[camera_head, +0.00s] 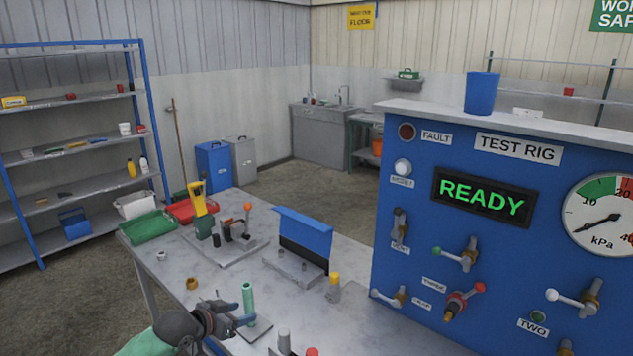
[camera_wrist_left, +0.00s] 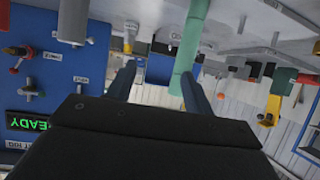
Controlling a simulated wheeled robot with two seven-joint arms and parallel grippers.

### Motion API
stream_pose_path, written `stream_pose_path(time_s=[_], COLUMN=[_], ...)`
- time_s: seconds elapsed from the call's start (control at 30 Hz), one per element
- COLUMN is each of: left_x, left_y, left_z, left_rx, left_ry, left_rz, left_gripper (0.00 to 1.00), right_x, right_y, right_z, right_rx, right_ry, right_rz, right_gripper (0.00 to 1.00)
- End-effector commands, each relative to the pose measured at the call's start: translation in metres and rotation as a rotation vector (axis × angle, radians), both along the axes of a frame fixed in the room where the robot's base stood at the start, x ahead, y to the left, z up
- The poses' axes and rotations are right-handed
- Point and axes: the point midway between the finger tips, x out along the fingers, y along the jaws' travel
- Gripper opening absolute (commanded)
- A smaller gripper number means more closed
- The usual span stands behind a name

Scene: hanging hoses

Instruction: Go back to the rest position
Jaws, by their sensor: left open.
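My left gripper (camera_head: 243,314) is at the bottom of the head view, low over the front of the workbench (camera_head: 345,318). Its two blue fingers are apart, and the gap between them (camera_wrist_left: 157,70) looks empty in the left wrist view. A green upright cylinder (camera_head: 248,298) stands on a small dark plate just beyond the fingers. It also shows in the upside-down left wrist view (camera_wrist_left: 187,55), close by the right-hand finger; I cannot tell whether they touch. My right gripper is not in view.
The blue test rig (camera_head: 415,285) stands right of the bench, its display (camera_head: 482,197) reading READY, with levers and a gauge (camera_head: 605,215). A blue-topped fixture (camera_head: 304,233), a yellow-handled tool (camera_head: 198,200) and green (camera_head: 148,228) and red (camera_head: 190,211) trays are on the bench.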

Motion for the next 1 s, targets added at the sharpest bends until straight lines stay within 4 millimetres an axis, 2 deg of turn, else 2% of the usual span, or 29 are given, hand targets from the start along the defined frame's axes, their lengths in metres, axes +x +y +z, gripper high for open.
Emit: stream_pose_path(time_s=[0.03,0.1,0.4,0.6,0.8,1.0], left_x=[-0.016,-0.037,-0.129,-0.194,-0.263,-0.311], left_y=[-0.012,-0.025,-0.055,-0.057,-0.048,-0.038], left_z=[-0.015,-0.031,-0.088,-0.114,-0.135,-0.143], left_rx=[0.005,0.024,0.106,0.161,0.218,0.258], left_ry=[0.025,0.057,0.205,0.322,0.461,0.566], left_rz=[-0.001,0.004,0.063,0.134,0.224,0.290], left_gripper=[0.52,0.52,0.52,0.52,0.52,0.52], right_x=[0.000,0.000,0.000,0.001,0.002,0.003], right_y=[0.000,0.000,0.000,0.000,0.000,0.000], right_z=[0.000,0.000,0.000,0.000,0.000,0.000], right_rx=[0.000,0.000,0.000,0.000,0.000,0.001], right_ry=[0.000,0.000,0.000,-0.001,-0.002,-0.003], right_rz=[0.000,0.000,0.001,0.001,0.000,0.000], right_gripper=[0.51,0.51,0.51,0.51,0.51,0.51])
